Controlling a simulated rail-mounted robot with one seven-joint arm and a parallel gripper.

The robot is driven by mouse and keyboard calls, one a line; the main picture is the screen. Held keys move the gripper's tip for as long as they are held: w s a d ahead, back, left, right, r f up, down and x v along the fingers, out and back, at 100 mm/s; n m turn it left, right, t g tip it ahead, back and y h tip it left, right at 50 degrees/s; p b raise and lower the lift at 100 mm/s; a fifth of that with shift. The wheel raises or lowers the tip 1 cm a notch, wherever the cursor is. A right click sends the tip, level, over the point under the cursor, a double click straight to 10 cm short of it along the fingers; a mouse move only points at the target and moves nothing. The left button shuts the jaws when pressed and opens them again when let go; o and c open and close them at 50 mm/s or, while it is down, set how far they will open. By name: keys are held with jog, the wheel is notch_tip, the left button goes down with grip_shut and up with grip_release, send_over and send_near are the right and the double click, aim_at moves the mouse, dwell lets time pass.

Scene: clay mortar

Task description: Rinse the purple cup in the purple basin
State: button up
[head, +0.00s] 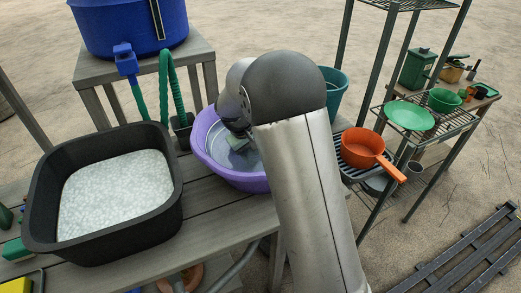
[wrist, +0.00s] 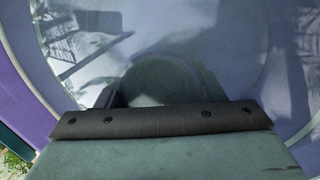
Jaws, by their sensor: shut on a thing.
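The purple basin (head: 204,156) stands on the bench in the middle of the head view, with water in it. It fills most of the wrist view, its purple wall (wrist: 22,95) at the left. My gripper (head: 238,143) is down in the basin, partly hidden by my arm. In the wrist view my gripper (wrist: 158,92) is shut on a rounded, dull grey-green thing (wrist: 155,83) in shade. I cannot tell if this is the purple cup, or whether it touches the water. No clearly purple cup shows elsewhere.
A black tub (head: 150,226) of white grains stands left of the basin. A blue barrel (head: 128,25) with a tap and a green hose (head: 165,95) are behind. A teal bucket (head: 335,88) and an orange pan (head: 360,147) are to the right.

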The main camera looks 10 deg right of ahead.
jog(key=shift+a, duration=0.2)
jog(key=shift+s+d, duration=0.25)
jog(key=shift+d, duration=0.55)
jog(key=shift+s+d, duration=0.25)
jog(key=shift+d, duration=0.5)
jog(key=shift+w+a, duration=0.3)
jog(key=shift+a, duration=0.5)
jog(key=shift+w+a, duration=0.25)
jog(key=shift+a, duration=0.5)
jog(key=shift+s+d, duration=0.25)
jog(key=shift+d, duration=0.55)
notch_tip(320, 180, up, 21)
jog(key=p, duration=1.3)
jog(key=shift+p, duration=0.4)
jog(key=shift+r, duration=0.1)
